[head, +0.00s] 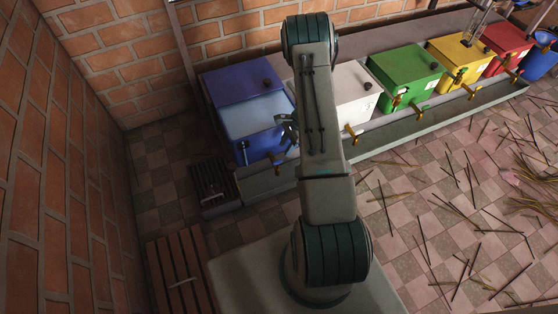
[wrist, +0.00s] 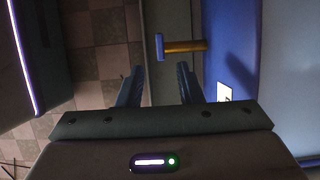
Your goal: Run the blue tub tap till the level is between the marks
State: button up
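The blue tub (head: 245,85) stands at the left end of the row, with a paler blue front part. Its brass tap (head: 277,160) sticks out low at the front. In the wrist view, the tap (wrist: 185,46) comes out of the tub's blue wall (wrist: 232,40) and ends in a blue handle (wrist: 159,47). My gripper (wrist: 158,82) is open and empty, its two fingers apart, with the tap just beyond the fingertips. In the head view my gripper (head: 287,127) is partly hidden by my arm beside the tub. I cannot make out the level or the marks.
White (head: 355,100), green (head: 405,72), yellow (head: 460,58) and red (head: 506,45) tubs with taps stand to the right along a grey ledge (head: 440,115). A dark slatted grate (head: 211,182) lies at the left. Sticks litter the tiled floor at right.

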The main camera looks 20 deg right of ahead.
aim_at(278, 161)
jog(key=b+x, duration=0.2)
jog(key=x, duration=0.5)
jog(key=shift+a+f, duration=0.15)
jog(key=shift+f, duration=0.25)
grip_shut()
